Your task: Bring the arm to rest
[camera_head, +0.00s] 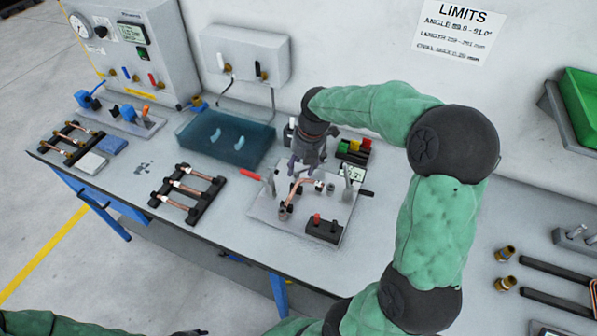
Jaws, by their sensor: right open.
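My right arm, in a green padded sleeve with black joints, reaches up from the bottom and bends over to the left. Its gripper (302,160) points down above the back of a grey fixture plate (265,208). It is open, and no thing shows between its fingers. A bent copper tube (290,194) lies on the fixture just in front of the gripper. Whether the fingers touch the fixture I cannot tell. Part of my left arm shows in its green sleeve at the bottom left corner. A small dark piece at the bottom edge may be the left gripper, too cut off to read.
A black rack (189,195) with copper tubes stands left of the fixture, a second rack (72,143) farther left. A blue translucent tank (226,140) and a gauge box (140,50) stand at the back. Brass fittings (505,283) and black rails (556,270) lie right. The bench's front edge is near.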

